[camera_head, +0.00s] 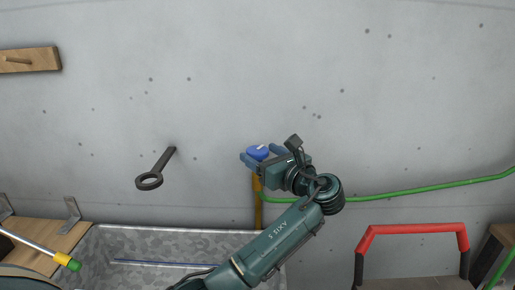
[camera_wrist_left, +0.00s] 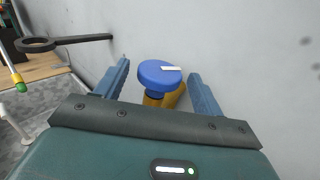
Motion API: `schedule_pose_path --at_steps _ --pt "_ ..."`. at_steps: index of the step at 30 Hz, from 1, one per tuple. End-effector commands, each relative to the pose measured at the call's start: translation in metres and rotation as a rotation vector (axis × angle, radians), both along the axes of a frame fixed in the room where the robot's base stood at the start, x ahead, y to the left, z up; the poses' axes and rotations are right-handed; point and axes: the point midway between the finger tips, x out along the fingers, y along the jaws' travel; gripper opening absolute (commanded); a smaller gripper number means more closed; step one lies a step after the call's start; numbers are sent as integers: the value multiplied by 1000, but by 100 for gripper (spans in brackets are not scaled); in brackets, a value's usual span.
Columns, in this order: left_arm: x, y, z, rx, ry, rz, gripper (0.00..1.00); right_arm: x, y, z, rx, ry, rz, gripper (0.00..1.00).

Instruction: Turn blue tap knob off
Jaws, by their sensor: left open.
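The blue tap knob (camera_head: 257,152) is a round cap with a white mark, on top of a yellow pipe (camera_head: 258,205) against the wall. In the left wrist view the blue knob (camera_wrist_left: 159,74) sits between the two blue fingers of my left gripper (camera_wrist_left: 160,88), with a gap on each side. The white mark points to the right there. My left gripper (camera_head: 261,157) is open around the knob in the head view, and the arm hides part of the tap. My right gripper does not show.
A green hose (camera_head: 430,190) runs right from the tap along the wall. A metal trough (camera_head: 120,248) stands below. A dark ring-ended bracket (camera_head: 150,181) juts from the wall to the left. A red handle (camera_head: 412,229) stands at lower right.

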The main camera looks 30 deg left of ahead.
Motion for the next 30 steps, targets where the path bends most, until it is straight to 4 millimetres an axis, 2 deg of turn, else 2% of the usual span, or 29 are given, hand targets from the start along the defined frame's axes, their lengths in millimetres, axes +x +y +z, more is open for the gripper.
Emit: schedule_pose_path --at_steps 6,16,30 --pt "10 19 1 1 0 0 68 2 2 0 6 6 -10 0" --pt "11 22 0 0 0 0 68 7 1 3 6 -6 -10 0" --pt "11 21 0 0 0 -1 30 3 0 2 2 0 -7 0"
